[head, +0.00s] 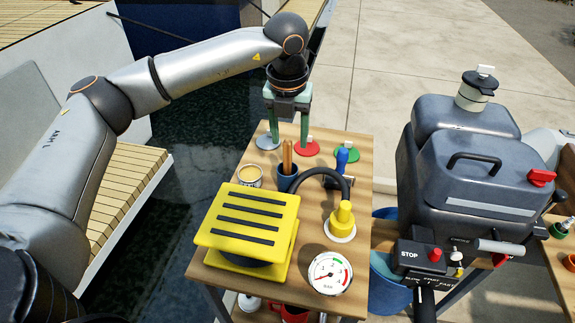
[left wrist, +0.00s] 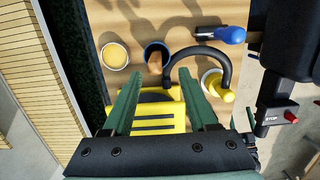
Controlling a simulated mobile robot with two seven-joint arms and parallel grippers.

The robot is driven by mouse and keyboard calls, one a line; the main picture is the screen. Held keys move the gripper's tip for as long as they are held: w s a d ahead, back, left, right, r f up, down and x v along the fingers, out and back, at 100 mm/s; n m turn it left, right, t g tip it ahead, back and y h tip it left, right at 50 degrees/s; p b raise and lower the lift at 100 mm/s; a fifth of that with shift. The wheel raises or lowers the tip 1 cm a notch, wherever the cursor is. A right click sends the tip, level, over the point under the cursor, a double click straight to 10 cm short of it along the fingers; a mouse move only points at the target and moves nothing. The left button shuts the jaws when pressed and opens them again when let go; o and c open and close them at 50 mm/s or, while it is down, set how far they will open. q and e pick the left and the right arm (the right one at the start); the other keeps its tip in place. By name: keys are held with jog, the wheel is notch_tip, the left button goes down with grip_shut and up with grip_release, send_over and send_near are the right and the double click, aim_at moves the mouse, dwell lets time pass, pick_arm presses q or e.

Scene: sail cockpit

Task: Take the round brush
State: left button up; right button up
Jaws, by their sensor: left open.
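I cannot tell for certain which object is the round brush. A blue-handled tool (head: 342,160) with a dark head lies on the wooden table, right of the middle; the left wrist view shows its blue handle (left wrist: 229,35). A dark blue cup (head: 287,180) holding brown wooden handles stands left of it; the cup also shows in the left wrist view (left wrist: 156,54). My left gripper (head: 289,140) is open and empty, pointing down above the far part of the table; its green fingers show in the left wrist view (left wrist: 160,78). My right gripper is not seen.
A yellow pump (head: 248,222) with a black hose (head: 322,172) fills the near table. A tin (head: 249,177), a gauge (head: 330,272), and a red disc (head: 307,147) and green disc (head: 346,152) stand around. A large grey machine (head: 470,160) is close on the right.

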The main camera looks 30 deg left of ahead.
aim_at(288, 151)
pick_arm(q)
jog(key=shift+w+a+f, duration=0.15)
jog(key=shift+w+f, duration=0.05)
jog(key=shift+f, duration=0.8)
jog(key=shift+w+a+f, duration=0.2)
jog(key=shift+f, duration=0.8)
jog(key=shift+w+a+f, duration=0.15)
jog(key=shift+w+f, duration=0.05)
jog(key=shift+f, duration=0.8)
jog(key=shift+c, duration=0.4)
grip_shut()
